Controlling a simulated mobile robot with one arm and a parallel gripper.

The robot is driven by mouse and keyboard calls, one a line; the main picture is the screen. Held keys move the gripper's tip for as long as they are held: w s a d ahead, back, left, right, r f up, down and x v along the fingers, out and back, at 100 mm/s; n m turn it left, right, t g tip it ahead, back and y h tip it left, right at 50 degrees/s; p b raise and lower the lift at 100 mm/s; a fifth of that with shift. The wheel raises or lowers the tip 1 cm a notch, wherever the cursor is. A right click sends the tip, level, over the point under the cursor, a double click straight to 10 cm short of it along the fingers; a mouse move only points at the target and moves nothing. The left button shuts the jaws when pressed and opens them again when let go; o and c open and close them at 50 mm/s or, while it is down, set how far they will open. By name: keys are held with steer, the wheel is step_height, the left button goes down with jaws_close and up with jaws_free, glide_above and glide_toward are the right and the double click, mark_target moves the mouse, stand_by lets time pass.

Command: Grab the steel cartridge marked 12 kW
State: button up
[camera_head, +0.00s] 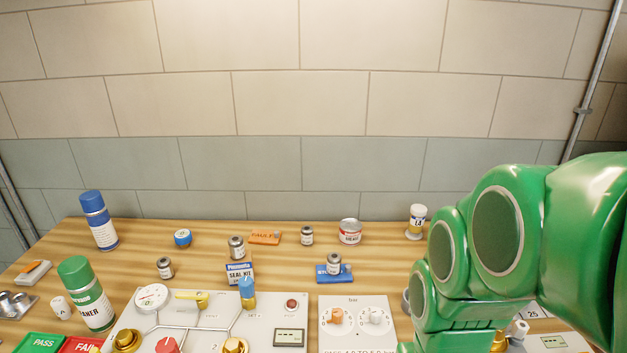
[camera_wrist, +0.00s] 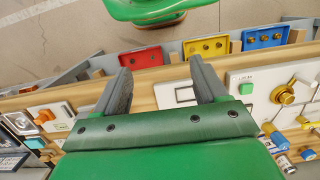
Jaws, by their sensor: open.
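Several small steel cylinders with pale labels stand on the wooden bench in the head view: one at left (camera_head: 165,268), one on the blue-and-white seal kit box (camera_head: 239,273), one at the back (camera_head: 307,235) and one on a blue block (camera_head: 322,277). The cylinder on the seal kit box (camera_head: 236,247) and the one on the blue block (camera_head: 333,262) are raised. Their markings are too small to read, so I cannot tell which is 12 kW. My gripper (camera_wrist: 163,80) is open and empty in the wrist view, over the bench edge, away from these cylinders.
My green arm covers the bench's right side in the head view. A valve panel (camera_head: 205,321) and a bar panel (camera_head: 357,315) fill the front. Spray cans (camera_head: 99,221) stand at left. In the wrist view, red (camera_wrist: 140,57) and yellow (camera_wrist: 207,47) trays lie beyond the fingers.

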steer(key=w+a+r+m+y, duration=0.1)
steer(key=w+a+m+y, duration=0.35)
steer(key=w+a, duration=1)
steer(key=m+t+y, duration=0.8)
steer(key=m, duration=0.9)
glide_above(311, 230)
steer(key=s, duration=0.8)
step_height(311, 230, down, 9)
steer(key=w+d+f+m, duration=0.1)
steer(key=w+d+f, duration=0.1)
steer(key=w+d+f+m+t+h, duration=0.1)
steer(key=w+d+f+m, duration=0.1)
steer(key=w+f, duration=0.1)
steer(key=shift+w+d+f+h, duration=0.15)
steer(key=shift+d+f+h, duration=0.1)
steer(key=shift+d, duration=0.15)
steer(key=shift+x, duration=3.85)
steer(key=shift+a+r, duration=0.1)
steer(key=c, duration=1.3)
steer(key=shift+o, duration=0.2)
steer(key=shift+r, duration=0.1)
